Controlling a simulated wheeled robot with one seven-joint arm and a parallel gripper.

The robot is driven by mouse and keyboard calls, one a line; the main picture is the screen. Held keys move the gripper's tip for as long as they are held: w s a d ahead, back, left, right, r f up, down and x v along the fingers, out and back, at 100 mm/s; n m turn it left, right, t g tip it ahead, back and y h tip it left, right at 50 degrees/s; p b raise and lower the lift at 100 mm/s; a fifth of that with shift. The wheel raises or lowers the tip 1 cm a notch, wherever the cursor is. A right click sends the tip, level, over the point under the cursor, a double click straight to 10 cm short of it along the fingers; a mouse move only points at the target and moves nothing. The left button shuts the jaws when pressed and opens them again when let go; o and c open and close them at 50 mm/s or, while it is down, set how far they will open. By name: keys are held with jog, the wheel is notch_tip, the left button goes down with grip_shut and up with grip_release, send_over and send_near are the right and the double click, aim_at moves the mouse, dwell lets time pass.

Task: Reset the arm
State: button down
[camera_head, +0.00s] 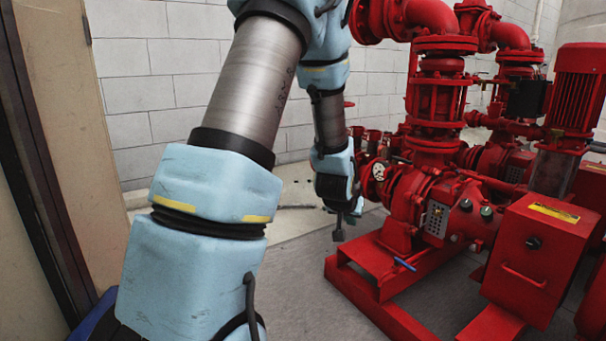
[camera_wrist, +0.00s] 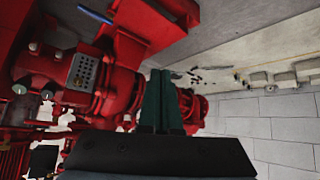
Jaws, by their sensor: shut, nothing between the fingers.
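My arm, light blue with grey metal tubes, rises through the left and middle of the head view and bends down to my gripper (camera_head: 338,232). The gripper hangs left of the red pump set (camera_head: 425,205), apart from the floor. In the wrist view the dark green fingers of my gripper (camera_wrist: 161,100) are together, with nothing between them. The red pump body also shows in the wrist view (camera_wrist: 125,60), on the left and behind the fingers.
A red control box (camera_head: 540,250) and a red motor (camera_head: 575,95) stand at the right. A blue-handled lever (camera_head: 404,264) sticks out low on the pump. A white block wall (camera_head: 150,85) is behind, and a beige door panel (camera_head: 85,150) at the left. Grey floor (camera_head: 300,290) is clear before the pump base.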

jog(key=s+a+r+n+g+y+p, duration=0.25)
jog(key=s+a+r, duration=0.25)
jog(key=s+a, duration=0.45)
jog(key=s+a+r+n+g+y+p, duration=0.1)
jog(key=s+a+r+g, duration=0.3)
jog(key=s+a, duration=0.55)
notch_tip(320, 180, up, 38)
jog(key=p, duration=3.8)
jog(key=shift+a, duration=0.15)
jog(key=shift+f+m, duration=0.1)
jog(key=shift+m, duration=0.15)
